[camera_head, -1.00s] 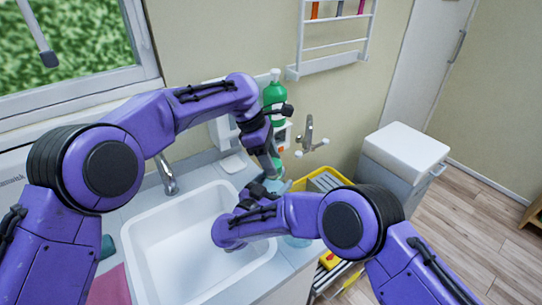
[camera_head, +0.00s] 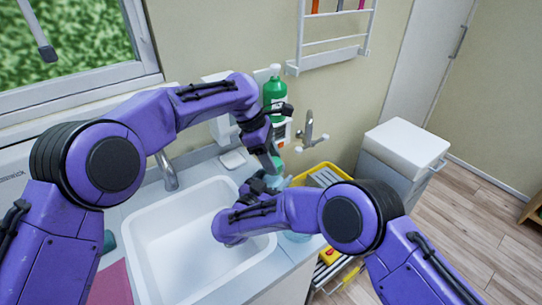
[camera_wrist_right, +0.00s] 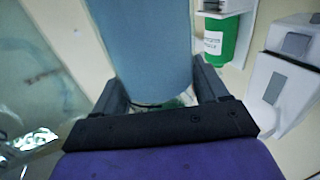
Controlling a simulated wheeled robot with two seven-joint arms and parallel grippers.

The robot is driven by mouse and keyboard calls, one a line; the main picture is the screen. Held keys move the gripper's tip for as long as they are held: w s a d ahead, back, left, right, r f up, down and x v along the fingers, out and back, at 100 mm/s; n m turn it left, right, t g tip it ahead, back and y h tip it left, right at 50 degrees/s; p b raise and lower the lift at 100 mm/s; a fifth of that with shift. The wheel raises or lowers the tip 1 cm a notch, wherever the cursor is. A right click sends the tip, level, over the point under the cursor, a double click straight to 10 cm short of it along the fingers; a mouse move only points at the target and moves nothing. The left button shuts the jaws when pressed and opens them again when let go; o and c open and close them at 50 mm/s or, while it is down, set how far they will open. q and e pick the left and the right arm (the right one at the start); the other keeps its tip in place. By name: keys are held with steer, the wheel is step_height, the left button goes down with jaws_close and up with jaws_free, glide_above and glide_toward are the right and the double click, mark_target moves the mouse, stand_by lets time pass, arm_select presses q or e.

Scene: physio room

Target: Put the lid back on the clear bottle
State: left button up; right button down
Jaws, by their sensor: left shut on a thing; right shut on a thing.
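The clear bottle (camera_head: 285,184) shows only in part in the head view, as a pale see-through patch behind my right gripper (camera_head: 264,185), near the counter's back right. In the right wrist view my right gripper (camera_wrist_right: 160,95) is shut on a blue-grey body (camera_wrist_right: 145,40), which I take for the bottle; its top is out of view. My left gripper (camera_head: 271,164) points down just above my right one and is shut on a small green thing (camera_head: 278,166), probably the lid. The gap between lid and bottle is hidden, so I cannot tell whether they touch.
The white sink (camera_head: 190,250) lies in front of my grippers. A green bottle (camera_head: 274,92) is mounted on the wall behind, also visible in the right wrist view (camera_wrist_right: 222,38).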

arm_select(q)
steer(key=m, duration=0.1)
steer(key=m+g, duration=0.1)
steer(key=m, duration=0.2)
steer(key=shift+w+d+m+g+y, duration=0.15)
steer(key=shift+d+m+g+y, duration=0.15)
steer(key=shift+d, duration=0.05)
steer(key=shift+a+m+g+y, duration=0.1)
steer(key=shift+m+g+y, duration=0.2)
steer(key=shift+m, duration=0.7)
